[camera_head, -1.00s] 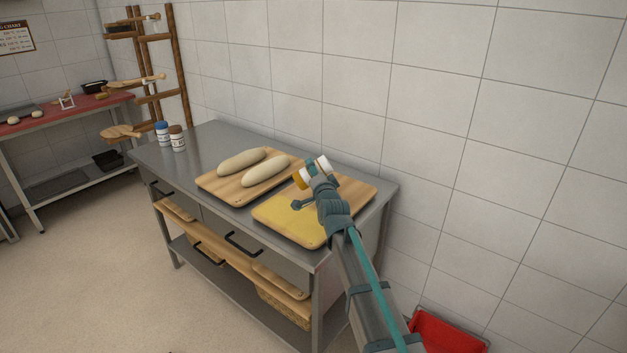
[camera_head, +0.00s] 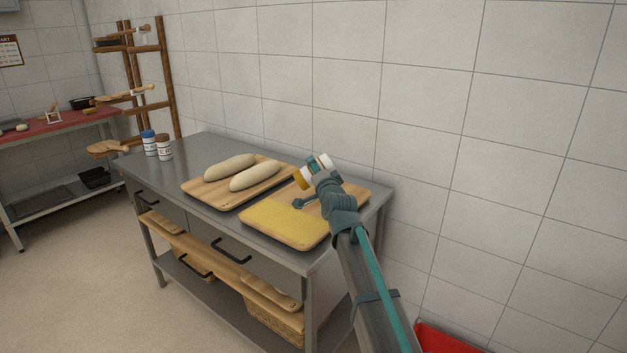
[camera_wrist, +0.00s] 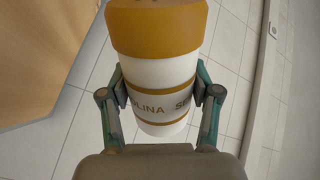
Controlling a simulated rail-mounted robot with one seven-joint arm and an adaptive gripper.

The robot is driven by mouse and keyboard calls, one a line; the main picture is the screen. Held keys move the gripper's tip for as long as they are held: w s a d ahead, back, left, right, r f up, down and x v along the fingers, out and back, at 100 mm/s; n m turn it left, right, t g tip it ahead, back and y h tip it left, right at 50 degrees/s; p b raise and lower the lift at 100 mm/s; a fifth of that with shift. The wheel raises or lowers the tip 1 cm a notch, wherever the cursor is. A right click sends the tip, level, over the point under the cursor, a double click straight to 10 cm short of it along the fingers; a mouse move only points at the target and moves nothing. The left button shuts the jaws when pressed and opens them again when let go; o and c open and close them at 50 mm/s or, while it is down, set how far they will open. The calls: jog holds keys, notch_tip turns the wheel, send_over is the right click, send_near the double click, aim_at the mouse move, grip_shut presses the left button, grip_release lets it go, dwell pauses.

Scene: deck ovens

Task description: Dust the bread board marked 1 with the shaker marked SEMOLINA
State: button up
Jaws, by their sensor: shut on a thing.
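My gripper (camera_head: 313,173) is shut on the SEMOLINA shaker (camera_head: 322,162), a white jar with a mustard-yellow cap. In the wrist view the shaker (camera_wrist: 155,72) stands between both fingers, with "OLINA" and "SE" readable on its band. It is tipped over, cap toward the lower left in the head view, above the right-hand bread board (camera_head: 352,198). A yellow layer (camera_head: 280,220) covers the left and near part of that board; its far right part shows bare wood. No board number is legible. The left-hand bread board (camera_head: 199,193) carries two pale loaves (camera_head: 254,173).
Two other shakers, one blue-capped (camera_head: 149,143) and one brown-capped (camera_head: 164,147), stand at the steel table's (camera_head: 205,145) far left end. A tiled wall runs close behind the table. A red bin (camera_head: 450,340) is on the floor at lower right.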

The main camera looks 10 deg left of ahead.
jog(key=shift+w+d+f+b, duration=0.1)
jog(key=shift+w+d+b, duration=0.15)
jog(key=shift+d+b, duration=0.6)
jog(key=shift+w+d+f+b, duration=0.1)
jog(key=shift+w+d+b, duration=0.1)
jog(key=shift+d+b, duration=0.7)
jog(key=shift+w+d+b, duration=0.25)
jog(key=shift+d+b, duration=0.3)
jog(key=shift+b, duration=0.6)
jog(key=w+d+b, duration=0.3)
jog(key=d+b, duration=0.3)
jog(key=d, duration=0.1)
jog(key=s+a+r+m+p, duration=0.1)
jog(key=a+r+m+p, duration=0.1)
jog(key=m+p, duration=1)
jog(key=s+a+r+m+p, duration=0.1)
jog(key=a+r+m+p, duration=0.1)
jog(key=m+p, duration=1)
jog(key=shift+a+p, duration=0.7)
jog(key=shift+p, duration=1.35)
jog(key=shift+s, duration=0.1)
